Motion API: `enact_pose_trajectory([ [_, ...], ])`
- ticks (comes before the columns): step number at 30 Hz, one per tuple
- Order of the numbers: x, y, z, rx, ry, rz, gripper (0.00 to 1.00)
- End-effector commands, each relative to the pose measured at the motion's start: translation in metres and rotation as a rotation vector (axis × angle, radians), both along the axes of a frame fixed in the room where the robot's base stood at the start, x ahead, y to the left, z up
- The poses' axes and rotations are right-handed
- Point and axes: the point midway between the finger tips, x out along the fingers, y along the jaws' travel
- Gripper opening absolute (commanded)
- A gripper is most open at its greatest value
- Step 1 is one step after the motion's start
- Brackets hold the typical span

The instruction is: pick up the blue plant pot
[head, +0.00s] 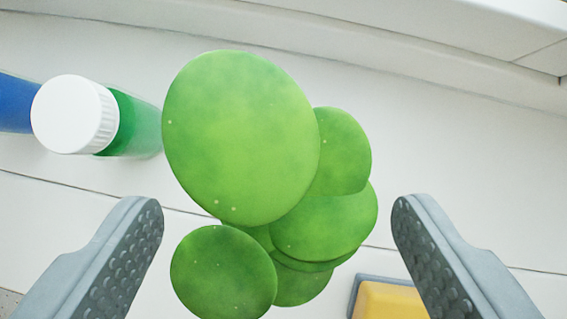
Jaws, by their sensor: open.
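A plant with several round, flat green leaves (240,140) fills the middle of the view, seen from above. Its pot is hidden under the leaves, so I cannot see whether it is blue. My gripper (277,222) is open, with one grey finger at the lower left and the other at the lower right. The leaves lie between and beyond the two fingers. I see no finger touching them.
A bottle with a white cap (75,114) and green contents stands left of the leaves, with something blue (14,103) at the left edge. A yellow and grey block (389,300) lies near the right finger. White surface right of the leaves is clear.

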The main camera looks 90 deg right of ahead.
Motion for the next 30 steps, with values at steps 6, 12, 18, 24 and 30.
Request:
enact_pose_trajectory([
  [6,0.010,0.003,-0.021,-0.002,0.001,0.000,0.76],
  [12,0.021,0.008,-0.042,-0.001,0.002,0.000,0.76],
  [18,0.022,0.009,-0.044,0.000,0.000,0.000,0.76],
  [24,0.022,0.009,-0.044,0.000,0.000,0.000,0.47],
  [30,0.022,0.009,-0.044,0.000,0.000,0.000,0.07],
])
